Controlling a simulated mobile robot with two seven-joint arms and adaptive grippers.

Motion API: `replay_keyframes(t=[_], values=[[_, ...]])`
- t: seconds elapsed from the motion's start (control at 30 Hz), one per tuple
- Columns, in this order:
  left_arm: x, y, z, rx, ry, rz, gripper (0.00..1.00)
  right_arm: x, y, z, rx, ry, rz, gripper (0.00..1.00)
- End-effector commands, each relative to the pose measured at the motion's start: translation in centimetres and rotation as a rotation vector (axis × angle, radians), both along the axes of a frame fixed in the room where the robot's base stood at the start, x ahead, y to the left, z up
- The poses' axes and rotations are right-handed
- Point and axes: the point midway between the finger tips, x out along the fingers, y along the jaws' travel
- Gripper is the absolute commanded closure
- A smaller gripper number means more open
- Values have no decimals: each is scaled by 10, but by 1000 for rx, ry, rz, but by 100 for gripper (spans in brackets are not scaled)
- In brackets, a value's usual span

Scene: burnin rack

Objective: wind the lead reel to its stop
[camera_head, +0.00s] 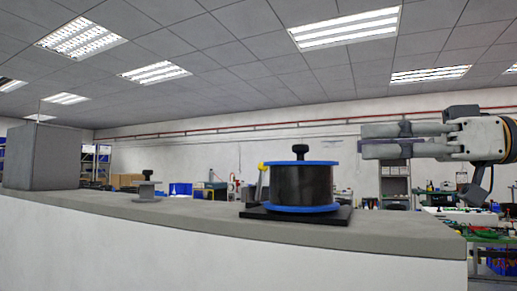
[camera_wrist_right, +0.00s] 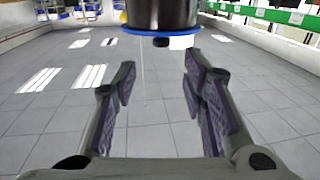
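The lead reel (camera_head: 302,185) is a black drum with blue flanges, standing upright on a black base plate (camera_head: 295,216) on the grey worktop. A black knob (camera_head: 301,150) rises from its top centre. The right wrist view appears upside down. It shows part of the reel (camera_wrist_right: 160,14) at the top edge, with the knob (camera_wrist_right: 161,42) pointing down the picture. My right gripper (camera_head: 362,142) is right of the reel and about knob height, fingers pointing left. In the wrist view its fingers (camera_wrist_right: 160,80) are apart with nothing between them. My left gripper is out of view.
A small grey post with a black knob (camera_head: 146,175) stands left of the reel. A large grey box (camera_head: 42,157) stands at the worktop's left end. A yellow-tipped piece (camera_head: 261,167) shows beside the reel. The worktop (camera_head: 400,236) right of the base is clear.

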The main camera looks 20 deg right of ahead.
Motion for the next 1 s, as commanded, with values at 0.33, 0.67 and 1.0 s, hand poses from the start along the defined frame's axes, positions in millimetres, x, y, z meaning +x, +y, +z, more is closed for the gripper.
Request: replay_keyframes(t=[0.33, 0.67, 1.0], values=[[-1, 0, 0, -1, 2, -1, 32, 47, 56, -1, -6, 2, 2, 61], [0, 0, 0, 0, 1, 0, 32, 78, 90, -1, -1, 1, 1, 61], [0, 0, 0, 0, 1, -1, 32, 79, 91, 0, -1, -1, 0, 84]])
